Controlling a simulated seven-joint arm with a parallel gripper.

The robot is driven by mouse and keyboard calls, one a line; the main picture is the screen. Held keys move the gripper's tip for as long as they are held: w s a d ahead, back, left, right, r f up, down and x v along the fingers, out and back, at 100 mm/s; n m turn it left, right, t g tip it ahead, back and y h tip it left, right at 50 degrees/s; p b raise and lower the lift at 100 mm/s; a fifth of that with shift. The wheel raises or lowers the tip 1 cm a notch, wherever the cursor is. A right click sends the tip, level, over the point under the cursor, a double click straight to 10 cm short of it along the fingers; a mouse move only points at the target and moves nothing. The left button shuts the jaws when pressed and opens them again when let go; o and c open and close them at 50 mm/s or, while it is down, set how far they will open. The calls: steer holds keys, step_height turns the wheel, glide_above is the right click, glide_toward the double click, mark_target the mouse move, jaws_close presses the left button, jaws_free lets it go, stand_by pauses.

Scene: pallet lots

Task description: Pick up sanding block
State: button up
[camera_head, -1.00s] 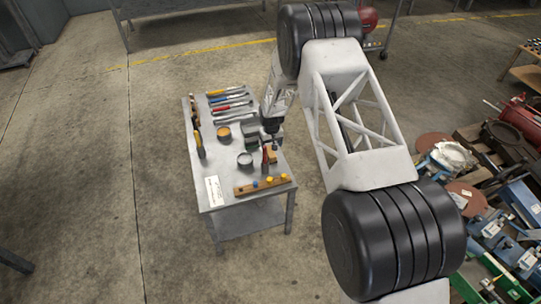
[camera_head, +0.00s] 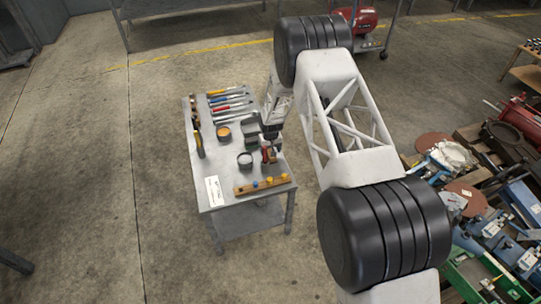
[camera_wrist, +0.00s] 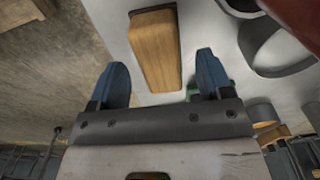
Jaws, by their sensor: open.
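The sanding block looks to be the wooden block (camera_wrist: 156,48), a tan piece with visible grain lying on the metal table top. In the head view the block (camera_head: 271,157) is small and partly hidden by my wrist, near the table's right edge. My gripper (camera_wrist: 161,72) is open, with its two blue fingertips apart.
A grey bin (camera_head: 250,130) and an orange-filled can (camera_head: 224,133) lie farther back. A wooden rack (camera_head: 262,186) with coloured knobs lies at the front, beside a white label (camera_head: 214,190).

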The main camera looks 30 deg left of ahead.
steer(key=shift+f, duration=1.2)
steer(key=shift+c, duration=0.3)
steer(key=c, duration=1)
